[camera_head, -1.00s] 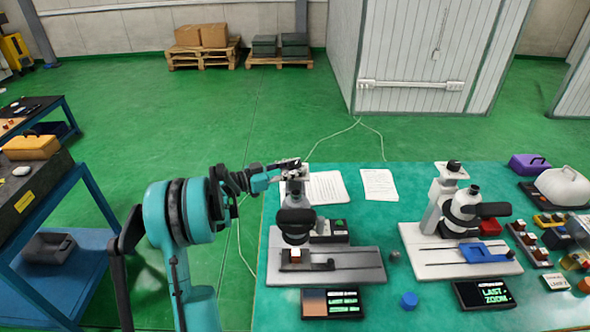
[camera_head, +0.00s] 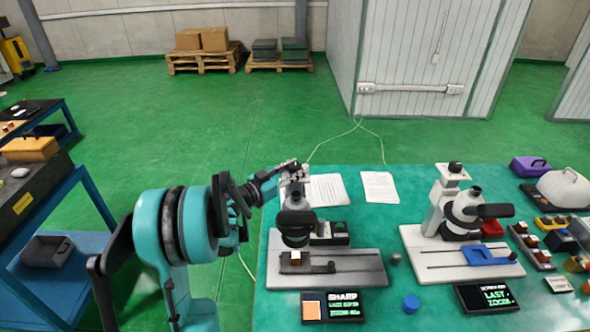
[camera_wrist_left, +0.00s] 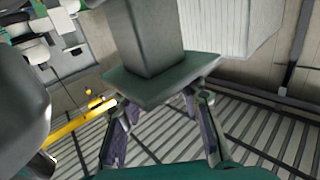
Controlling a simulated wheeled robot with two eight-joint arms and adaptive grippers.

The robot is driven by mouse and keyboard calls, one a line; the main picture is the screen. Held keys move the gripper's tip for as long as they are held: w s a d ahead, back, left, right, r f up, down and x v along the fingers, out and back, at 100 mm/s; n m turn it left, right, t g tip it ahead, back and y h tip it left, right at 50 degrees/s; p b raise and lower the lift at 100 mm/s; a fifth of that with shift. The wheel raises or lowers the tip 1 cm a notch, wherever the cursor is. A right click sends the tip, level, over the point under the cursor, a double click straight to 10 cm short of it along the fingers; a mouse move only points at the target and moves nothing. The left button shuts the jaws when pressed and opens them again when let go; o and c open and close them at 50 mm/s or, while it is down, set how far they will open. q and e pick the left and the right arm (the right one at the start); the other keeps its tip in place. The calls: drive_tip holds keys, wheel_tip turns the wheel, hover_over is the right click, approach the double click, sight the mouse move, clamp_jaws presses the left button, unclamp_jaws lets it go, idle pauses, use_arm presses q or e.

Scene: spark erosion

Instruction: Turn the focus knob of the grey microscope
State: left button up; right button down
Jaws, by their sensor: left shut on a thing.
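The grey microscope (camera_head: 297,218) stands on a grey base plate at the left of the green table, with a dark eyepiece arm and a small sample on its stage. My left gripper (camera_head: 290,168) is at the top of its column, shut on the focus knob; the fingers hide most of the knob. In the left wrist view the two fingers (camera_wrist_left: 163,132) reach behind a grey plate on a column (camera_wrist_left: 150,45), which hides what they grip. A small display (camera_head: 333,306) in front of the microscope reads SHARP beside a plain beige square. My right gripper is not in view.
A second, white microscope (camera_head: 436,218) with a blue stage stands to the right, with its own display (camera_head: 487,297) in front. A blue cap (camera_head: 410,303) and a small grey ball (camera_head: 396,259) lie between them. Paper sheets (camera_head: 379,187) lie behind.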

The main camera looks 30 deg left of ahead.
use_arm(q)
drive_tip(key=o, duration=1.2)
drive_tip(key=v, duration=1.2)
